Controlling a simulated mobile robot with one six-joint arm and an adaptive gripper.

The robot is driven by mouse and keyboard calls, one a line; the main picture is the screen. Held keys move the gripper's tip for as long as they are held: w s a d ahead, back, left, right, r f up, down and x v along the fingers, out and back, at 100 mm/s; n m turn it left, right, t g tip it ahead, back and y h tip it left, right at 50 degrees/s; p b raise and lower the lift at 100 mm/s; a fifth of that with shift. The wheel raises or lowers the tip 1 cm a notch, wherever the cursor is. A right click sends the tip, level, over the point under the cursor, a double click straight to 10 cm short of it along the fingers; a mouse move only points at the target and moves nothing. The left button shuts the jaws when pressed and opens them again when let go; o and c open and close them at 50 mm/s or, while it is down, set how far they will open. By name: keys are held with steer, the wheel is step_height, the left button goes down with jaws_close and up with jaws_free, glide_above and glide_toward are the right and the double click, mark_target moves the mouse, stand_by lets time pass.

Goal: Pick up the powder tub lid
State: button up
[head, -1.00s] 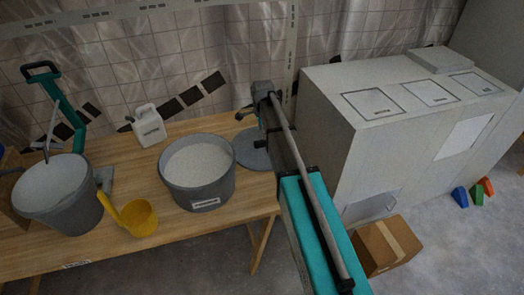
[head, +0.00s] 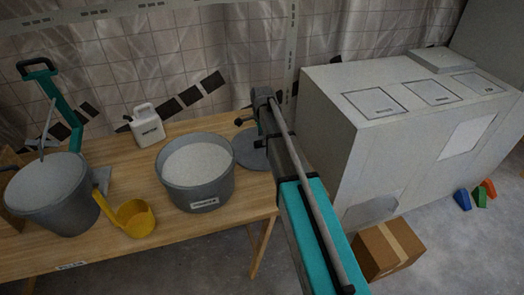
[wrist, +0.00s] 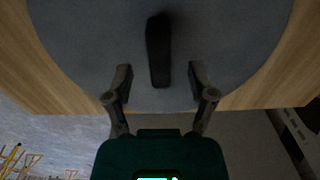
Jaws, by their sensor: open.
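The powder tub lid (head: 249,150) is a flat grey disc lying on the wooden table, right of the tub and partly hidden by my arm in the head view. In the wrist view the lid (wrist: 220,50) fills the upper middle, with a dark bar handle (wrist: 158,50) standing on it. My gripper (wrist: 159,77) is open, its two fingers either side of the near end of the handle and apart from it. The grey powder tub (head: 199,187) stands open and full of white powder.
The wooden table (head: 130,243) also holds a grey bucket (head: 47,205), a yellow scoop (head: 133,218) and a white jug (head: 146,127). A large pale cabinet (head: 385,125) stands right of my arm, with a cardboard box (head: 388,250) on the floor before it.

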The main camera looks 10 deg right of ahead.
steer(key=shift+f+b, duration=1.05)
steer(key=shift+f, duration=0.25)
jaws_close()
